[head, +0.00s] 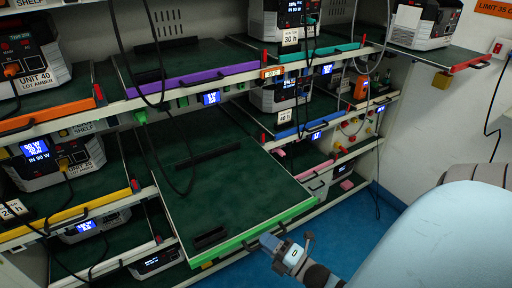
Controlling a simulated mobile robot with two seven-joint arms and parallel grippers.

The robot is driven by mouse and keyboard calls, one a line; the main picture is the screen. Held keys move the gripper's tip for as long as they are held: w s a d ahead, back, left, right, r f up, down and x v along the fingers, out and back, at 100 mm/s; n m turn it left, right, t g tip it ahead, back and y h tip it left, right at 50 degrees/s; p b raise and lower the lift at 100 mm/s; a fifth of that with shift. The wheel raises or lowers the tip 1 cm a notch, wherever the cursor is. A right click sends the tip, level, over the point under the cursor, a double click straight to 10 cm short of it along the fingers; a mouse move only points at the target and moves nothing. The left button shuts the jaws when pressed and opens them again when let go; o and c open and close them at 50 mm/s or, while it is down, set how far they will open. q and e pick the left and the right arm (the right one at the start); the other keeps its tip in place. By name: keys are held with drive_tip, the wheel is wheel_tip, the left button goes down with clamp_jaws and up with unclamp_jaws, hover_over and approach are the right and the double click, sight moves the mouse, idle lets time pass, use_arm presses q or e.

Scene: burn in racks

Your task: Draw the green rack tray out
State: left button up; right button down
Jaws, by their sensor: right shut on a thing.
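The green rack tray (215,190) is a dark green board with a bright green front edge. It sticks out of the rack well past the trays beside it, at the middle of the head view. It bears no unit, only black raised strips, and a dark cable hangs in front of it. My right gripper (271,243) is at its green front edge, right of centre, shut on the tray's handle. The fingertips largely hide the handle. My left gripper is not in view.
Purple (195,78), orange (50,113), yellow (65,214) and blue (320,122) fronted trays lie around it, several bearing test units. Loose cables hang across the rack front. Blue floor (340,228) is clear to the right, before a white wall (440,120).

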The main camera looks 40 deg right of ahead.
drive_tip(key=shift+s+a+f, duration=0.1)
drive_tip(key=shift+s+a, duration=0.1)
drive_tip(key=shift+s, duration=0.55)
drive_tip(key=c, duration=1.5)
unclamp_jaws()
drive_tip(key=shift+s, duration=0.1)
drive_tip(key=shift+o, duration=0.2)
drive_tip(key=b+v, duration=0.1)
drive_tip(key=v, duration=1.3)
drive_tip(key=shift+b, duration=0.4)
